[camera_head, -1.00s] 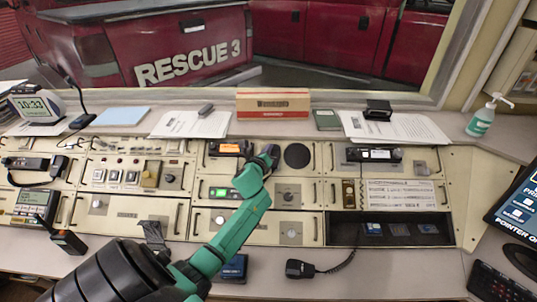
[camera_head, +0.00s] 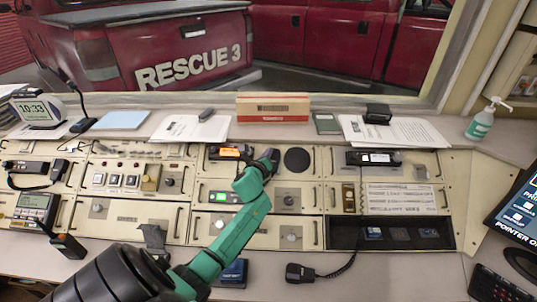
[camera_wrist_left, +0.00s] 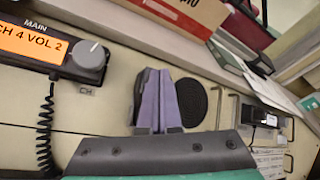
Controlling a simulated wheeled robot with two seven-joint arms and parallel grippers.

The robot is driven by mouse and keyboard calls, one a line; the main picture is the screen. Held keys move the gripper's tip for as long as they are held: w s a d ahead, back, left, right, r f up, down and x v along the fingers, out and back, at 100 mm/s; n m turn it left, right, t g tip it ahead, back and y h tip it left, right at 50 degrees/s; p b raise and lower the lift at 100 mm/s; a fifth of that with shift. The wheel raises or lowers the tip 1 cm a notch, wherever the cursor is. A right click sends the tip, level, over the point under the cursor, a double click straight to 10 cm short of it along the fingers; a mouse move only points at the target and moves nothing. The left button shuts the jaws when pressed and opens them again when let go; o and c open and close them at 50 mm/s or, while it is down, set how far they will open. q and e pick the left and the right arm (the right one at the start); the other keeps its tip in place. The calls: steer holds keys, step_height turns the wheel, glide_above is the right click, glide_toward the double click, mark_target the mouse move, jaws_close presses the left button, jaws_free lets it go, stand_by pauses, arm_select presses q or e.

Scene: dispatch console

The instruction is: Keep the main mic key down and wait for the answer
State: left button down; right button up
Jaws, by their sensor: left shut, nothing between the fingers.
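The main radio (camera_head: 230,152) has an orange display; in the left wrist view it (camera_wrist_left: 48,46) reads "CH 4 VOL 2" under the word MAIN. A black coiled cord (camera_wrist_left: 45,125) hangs from it; its lower end is out of view. My left gripper (camera_head: 271,154) is shut and empty at the panel just right of this radio. Its fingers (camera_wrist_left: 158,85) lie between the radio's knob and the round black speaker (camera_wrist_left: 191,102). Whether the tips touch anything is hidden. A hand microphone (camera_head: 300,273) lies on the front desk edge. My right gripper is out of view.
A gooseneck desk microphone (camera_head: 82,123) stands at back left. Another radio (camera_head: 373,157) is right of the speaker (camera_head: 297,160). A cardboard box (camera_head: 272,108) and papers (camera_head: 190,129) line the back ledge. An open recess (camera_head: 350,236) is at lower right.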

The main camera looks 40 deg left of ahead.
arm_select(q)
steer(key=shift+f, duration=0.15)
stand_by(0.8)
steer(key=shift+w+a+f+b, duration=0.15)
steer(key=shift+w+f+b, duration=0.1)
steer(key=shift+b, duration=0.15)
steer(key=shift+w+a+f+b, duration=0.1)
steer(key=shift+f+b, duration=0.25)
steer(key=shift+b, duration=0.05)
stand_by(0.4)
steer(key=shift+r, duration=0.1)
stand_by(2.2)
steer(key=shift+s+d+r+p, duration=0.25)
steer(key=shift+r+p, duration=0.35)
steer(key=shift+p, duration=0.3)
steer(key=shift+s, duration=0.1)
